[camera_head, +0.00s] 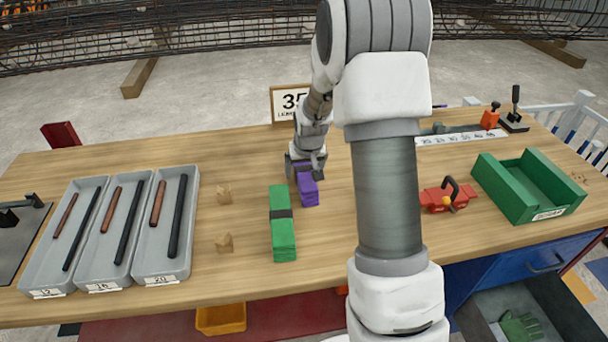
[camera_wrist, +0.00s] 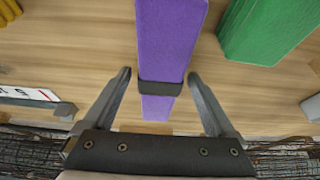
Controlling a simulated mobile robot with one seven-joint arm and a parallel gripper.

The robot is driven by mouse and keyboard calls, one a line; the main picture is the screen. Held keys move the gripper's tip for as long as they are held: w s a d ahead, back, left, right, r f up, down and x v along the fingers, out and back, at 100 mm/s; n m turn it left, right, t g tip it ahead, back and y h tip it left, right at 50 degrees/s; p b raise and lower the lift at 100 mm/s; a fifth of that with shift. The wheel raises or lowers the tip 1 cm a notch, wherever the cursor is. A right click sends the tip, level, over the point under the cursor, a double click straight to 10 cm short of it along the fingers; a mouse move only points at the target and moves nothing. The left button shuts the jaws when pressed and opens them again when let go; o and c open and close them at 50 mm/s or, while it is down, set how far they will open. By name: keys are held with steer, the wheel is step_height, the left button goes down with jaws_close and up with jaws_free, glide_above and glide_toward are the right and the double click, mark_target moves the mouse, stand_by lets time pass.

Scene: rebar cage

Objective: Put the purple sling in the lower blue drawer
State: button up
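The purple sling (camera_head: 309,190) lies folded on the wooden table, near its middle. In the wrist view the sling (camera_wrist: 168,40) has a black band around it. My gripper (camera_head: 305,168) is over the far part of the sling. In the wrist view the gripper's two fingers (camera_wrist: 159,77) are spread, one on each side of the sling near the band, with gaps visible on both sides. The lower drawer (camera_head: 568,310) of the blue cabinet (camera_head: 520,262) at lower right is pulled open. Green gloves (camera_head: 520,326) lie in it. The drawer's near part is cut off.
A green sling (camera_head: 283,235) lies just left of the purple one; it also shows in the wrist view (camera_wrist: 270,25). Grey trays (camera_head: 168,262) with bars stand left. A red clamp-like tool (camera_head: 440,197) and green bin (camera_head: 488,190) stand right. The upper blue drawer looks shut.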

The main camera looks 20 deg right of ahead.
jaws_close()
steer(key=shift+r, duration=0.1)
stand_by(0.4)
